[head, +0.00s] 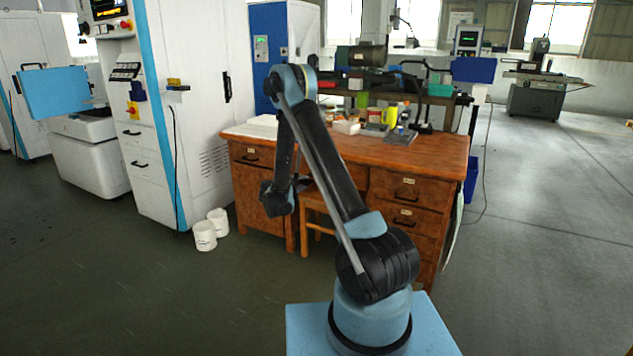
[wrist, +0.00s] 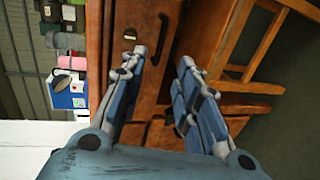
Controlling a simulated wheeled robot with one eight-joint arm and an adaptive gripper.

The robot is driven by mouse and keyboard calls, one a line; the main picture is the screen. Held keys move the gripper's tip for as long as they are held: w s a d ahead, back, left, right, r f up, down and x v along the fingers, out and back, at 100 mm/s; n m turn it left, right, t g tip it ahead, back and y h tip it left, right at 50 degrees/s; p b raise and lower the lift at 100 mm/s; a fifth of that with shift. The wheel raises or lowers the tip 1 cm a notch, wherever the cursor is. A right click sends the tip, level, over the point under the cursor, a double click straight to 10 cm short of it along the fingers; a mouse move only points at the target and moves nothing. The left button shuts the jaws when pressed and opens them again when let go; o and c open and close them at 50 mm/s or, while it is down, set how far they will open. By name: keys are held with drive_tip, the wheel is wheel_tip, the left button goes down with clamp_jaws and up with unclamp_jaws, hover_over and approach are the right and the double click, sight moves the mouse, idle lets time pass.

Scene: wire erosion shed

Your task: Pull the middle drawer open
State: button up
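The wooden desk (head: 440,152) has a stack of drawers on its right side. The top drawer (head: 385,183) and the drawer under it, the middle drawer (head: 384,211), look shut, each with a dark handle and a pale label. My arm and base hide part of the lower stack. My gripper (head: 278,198) hangs in front of the desk's left pedestal, left of the stack. In the wrist view my gripper (wrist: 160,62) has its fingers apart with nothing between them. Beyond them are wooden fronts with a dark handle (wrist: 162,38) and a label.
A wooden chair (head: 316,207) stands in the desk's kneehole, and shows in the wrist view (wrist: 240,80). Two white buckets (head: 205,236) stand left of the desk. Tools and bottles crowd the desktop. A blue bin (head: 471,180) is at the desk's right. Floor at right is clear.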

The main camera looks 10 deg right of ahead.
drive_tip(key=x, duration=1.7)
drive_tip(key=shift+w+a+f, duration=0.15)
drive_tip(key=shift+w+f, duration=0.1)
drive_tip(key=shift+w, duration=0.1)
clamp_jaws()
